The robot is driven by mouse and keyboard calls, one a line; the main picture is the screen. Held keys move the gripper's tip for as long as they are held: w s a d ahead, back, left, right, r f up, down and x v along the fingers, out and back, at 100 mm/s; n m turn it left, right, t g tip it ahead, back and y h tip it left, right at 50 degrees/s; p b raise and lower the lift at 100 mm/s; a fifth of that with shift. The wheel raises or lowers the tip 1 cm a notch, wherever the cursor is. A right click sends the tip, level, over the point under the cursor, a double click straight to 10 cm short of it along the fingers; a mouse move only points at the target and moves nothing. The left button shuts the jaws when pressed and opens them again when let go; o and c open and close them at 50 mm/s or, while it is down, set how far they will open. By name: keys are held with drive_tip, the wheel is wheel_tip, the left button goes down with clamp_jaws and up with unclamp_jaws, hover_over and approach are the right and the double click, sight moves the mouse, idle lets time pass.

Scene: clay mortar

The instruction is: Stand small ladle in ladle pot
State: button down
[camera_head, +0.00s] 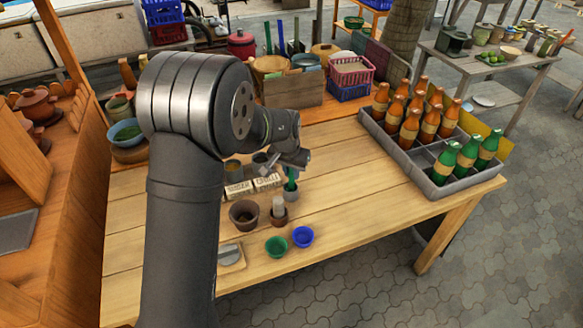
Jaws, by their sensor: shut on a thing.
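My gripper (293,162) is above the middle of the wooden table, with its fingers partly hidden by my own arm. It is shut on a slim green thing (291,179), which looks like the small ladle and hangs roughly upright below the fingers. A small grey pot (293,195), which looks like the ladle pot, is directly under the green thing. The ladle's lower end is hard to make out, so I cannot tell whether it is inside the pot or just above or behind it.
A clay mortar (279,219) with a pale pestle (278,203), a brown bowl (243,215), a green cup (276,246) and a blue cup (303,236) stand close in front. Labelled boxes (253,186) are at left. A bottle crate (424,184) is at right; table between is clear.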

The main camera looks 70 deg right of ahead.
drive_tip(key=c, duration=1.3)
unclamp_jaws()
drive_tip(key=shift+o, duration=0.2)
drive_tip(key=v, duration=1.7)
drive_tip(key=shift+a, duration=0.1)
drive_tip(key=x, duration=1.7)
drive_tip(key=shift+f, duration=0.15)
drive_tip(key=shift+r, duration=0.5)
